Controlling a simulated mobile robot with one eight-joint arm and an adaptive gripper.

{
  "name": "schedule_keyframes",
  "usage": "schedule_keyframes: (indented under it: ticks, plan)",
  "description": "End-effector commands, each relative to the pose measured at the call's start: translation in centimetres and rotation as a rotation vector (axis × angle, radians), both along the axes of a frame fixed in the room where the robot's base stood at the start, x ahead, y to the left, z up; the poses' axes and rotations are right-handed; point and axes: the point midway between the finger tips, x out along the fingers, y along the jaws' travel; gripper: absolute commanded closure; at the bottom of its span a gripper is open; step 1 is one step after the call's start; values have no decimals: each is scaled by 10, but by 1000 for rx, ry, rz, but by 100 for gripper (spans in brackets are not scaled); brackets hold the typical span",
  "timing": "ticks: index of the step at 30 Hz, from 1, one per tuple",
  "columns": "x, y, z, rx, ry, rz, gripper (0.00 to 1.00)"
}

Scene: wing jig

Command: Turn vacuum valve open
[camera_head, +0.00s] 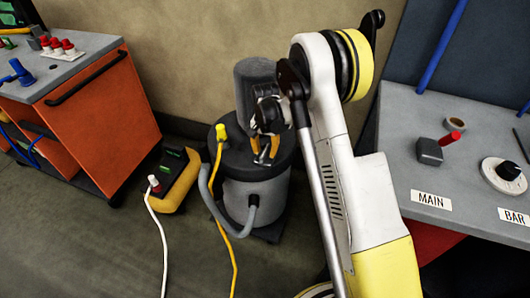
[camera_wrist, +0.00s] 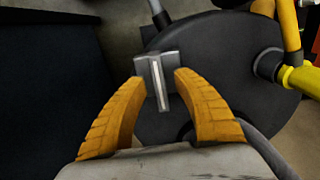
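The shop vacuum (camera_head: 255,190) is a grey canister with a dark lid, standing on the floor in the middle of the head view. My gripper (camera_head: 265,150) points down over its lid, with its orange fingers apart. In the wrist view, a grey block with a light stripe (camera_wrist: 158,80), which looks like the valve handle, sits between the fingertips of my gripper (camera_wrist: 159,78). The fingers are on either side of it; whether they touch it cannot be told. The dark lid (camera_wrist: 215,65) lies behind it.
A yellow plug (camera_head: 220,131) and a grey hose (camera_head: 205,185) are at the vacuum's left side. A yellow power box (camera_head: 173,182) stands left of it. An orange cart (camera_head: 105,120) is farther left, and a grey bench (camera_head: 420,110) is at right.

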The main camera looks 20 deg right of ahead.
Motion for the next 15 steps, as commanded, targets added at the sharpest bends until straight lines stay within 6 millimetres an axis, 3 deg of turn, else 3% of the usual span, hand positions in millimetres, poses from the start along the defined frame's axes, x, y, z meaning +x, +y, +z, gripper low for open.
schedule_keyframes:
  ticks: [15]
  plan:
    - [0, 0, 101, 0, 0, 0, 65]
